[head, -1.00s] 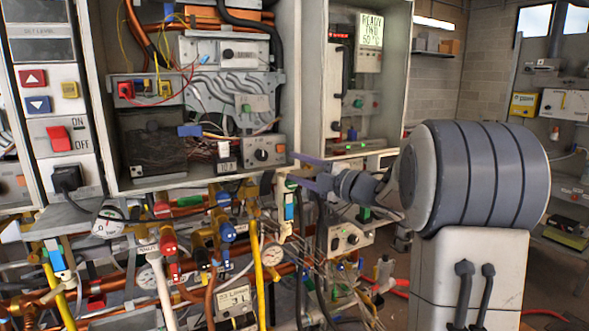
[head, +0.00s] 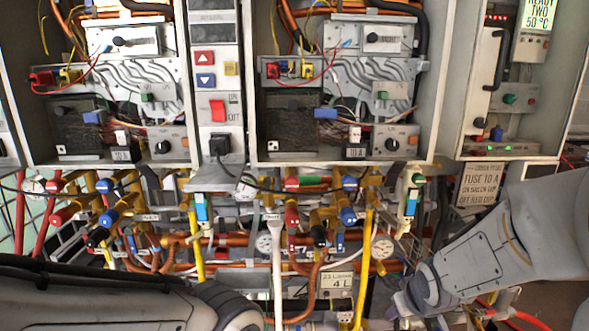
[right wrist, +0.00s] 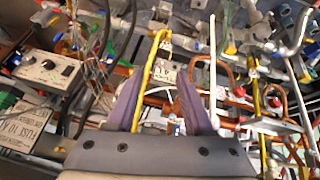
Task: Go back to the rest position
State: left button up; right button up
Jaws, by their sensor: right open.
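My right gripper (right wrist: 160,100) shows in the right wrist view with its two purple fingers apart and nothing between them. Beyond the fingers are pipes, a yellow lever and a white label. In the head view my right arm comes in from the lower right, bent down in front of the pipework, and its gripper end is low and only partly visible. My left arm lies across the lower left of the head view. Its gripper is not in view.
Two open heater cabinets (head: 347,163) stand ahead, with a switch panel (head: 217,130) between them and another cabinet (head: 500,158) at the right. Pipes, valves, gauges (head: 383,247) and yellow levers (head: 362,262) crowd the space below, close to my right arm.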

jog(key=s+a+f+m+g, duration=0.1)
jog(key=s+a+f+g, duration=0.1)
jog(key=s, duration=0.3)
jog(key=s+a+f+m+g, duration=0.1)
jog(key=s+a+f+g, duration=0.15)
jog(key=s, duration=0.25)
pick_arm(q)
jog(key=shift+r, duration=0.1)
pick_arm(e)
jog(key=s+a+r+n+g+y, duration=0.1)
jog(key=s+a+r+n, duration=0.2)
jog(key=s+a, duration=0.3)
jog(key=s+a+r+n, duration=0.3)
jog(key=s+a+n, duration=0.1)
jog(key=s+a, duration=0.2)
jog(key=shift+s+a+r+g+y, duration=0.25)
jog(key=shift+a+r+g+y, duration=0.15)
jog(key=shift+a, duration=0.15)
pick_arm(q)
jog(key=shift+c, duration=0.3)
